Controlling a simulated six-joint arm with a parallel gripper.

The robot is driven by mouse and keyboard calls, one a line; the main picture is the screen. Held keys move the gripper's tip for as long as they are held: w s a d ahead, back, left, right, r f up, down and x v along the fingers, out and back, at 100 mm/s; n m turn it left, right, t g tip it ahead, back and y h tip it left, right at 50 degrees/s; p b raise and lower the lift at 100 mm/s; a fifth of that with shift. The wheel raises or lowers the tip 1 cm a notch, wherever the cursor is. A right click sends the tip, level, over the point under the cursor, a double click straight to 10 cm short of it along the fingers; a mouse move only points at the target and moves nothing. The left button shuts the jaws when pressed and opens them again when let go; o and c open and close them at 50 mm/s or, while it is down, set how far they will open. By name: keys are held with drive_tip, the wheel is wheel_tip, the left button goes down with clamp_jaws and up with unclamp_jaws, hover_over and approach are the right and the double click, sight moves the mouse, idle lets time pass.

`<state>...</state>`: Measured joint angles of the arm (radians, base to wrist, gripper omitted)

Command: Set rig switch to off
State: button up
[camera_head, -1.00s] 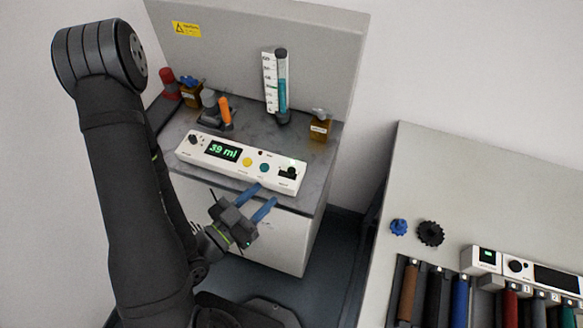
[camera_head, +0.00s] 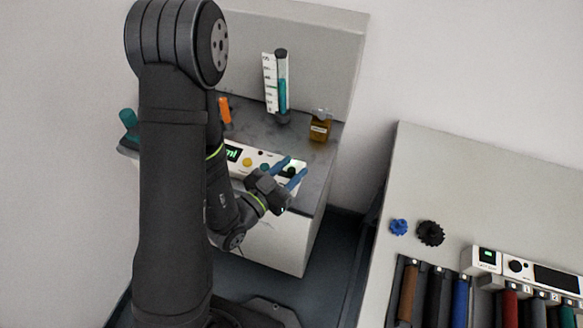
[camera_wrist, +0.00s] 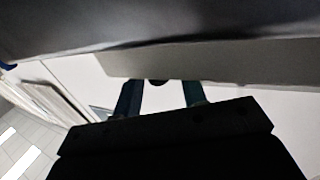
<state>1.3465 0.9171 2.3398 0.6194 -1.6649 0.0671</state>
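The white control panel (camera_head: 256,154) lies along the front of the grey bench and is partly hidden by my arm. Its black rig switch (camera_head: 290,171) sits at the right end, partly hidden by my gripper. My gripper (camera_head: 292,168) has its two blue fingers apart, one on each side of the switch as seen from the head. I cannot tell whether they touch it. In the wrist view the fingers are also apart, with a small dark piece (camera_wrist: 157,82) between them at the edge of a pale surface.
A measuring cylinder (camera_head: 282,85) with teal liquid and an amber bottle (camera_head: 320,127) stand behind the panel. An orange-handled item (camera_head: 224,112) is farther left. A second table (camera_head: 440,170) with gears and coloured cartridges stands at the right, across a floor gap.

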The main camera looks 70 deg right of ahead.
drive_tip(key=shift+s+d, duration=0.1)
drive_tip(key=shift+d, duration=0.1)
clamp_jaws()
drive_tip(key=shift+w, duration=1.3)
unclamp_jaws()
drive_tip(key=v, duration=1.7)
drive_tip(key=shift+a, duration=0.2)
